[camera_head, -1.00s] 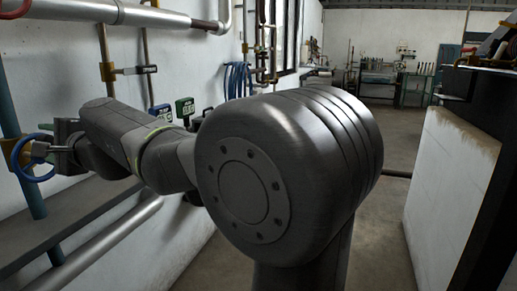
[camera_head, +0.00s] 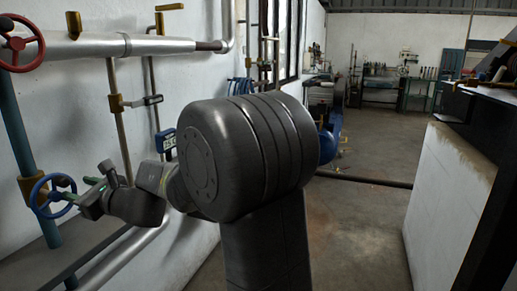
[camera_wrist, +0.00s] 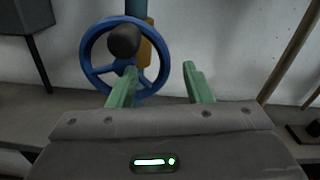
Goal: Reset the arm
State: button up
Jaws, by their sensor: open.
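My gripper (camera_head: 82,195) is at the left in the head view, pointing left at the blue handwheel (camera_head: 52,196). In the wrist view my gripper (camera_wrist: 160,80) shows two green fingers spread apart with nothing between them. The blue handwheel (camera_wrist: 88,68) is ahead and to the left there, with a dark round knob in front of its upper right part. The left finger overlaps the wheel's lower right in the picture. I cannot tell whether they touch. My arm fills the middle of the head view.
A red handwheel (camera_head: 22,43) and a grey pipe (camera_head: 100,46) are on the left wall above. A dark ledge (camera_head: 35,255) runs below the wheel. A white wall block (camera_head: 445,200) stands at the right. The floor (camera_head: 370,225) between is largely clear, with a dark pipe across it.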

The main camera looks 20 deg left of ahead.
jog(key=m+p, duration=0.2)
jog(key=shift+f+m, duration=0.35)
jog(key=shift+m, duration=0.05)
jog(key=shift+f+m+p, duration=0.45)
jog(key=shift+m+p, duration=0.1)
jog(key=shift+m, duration=0.25)
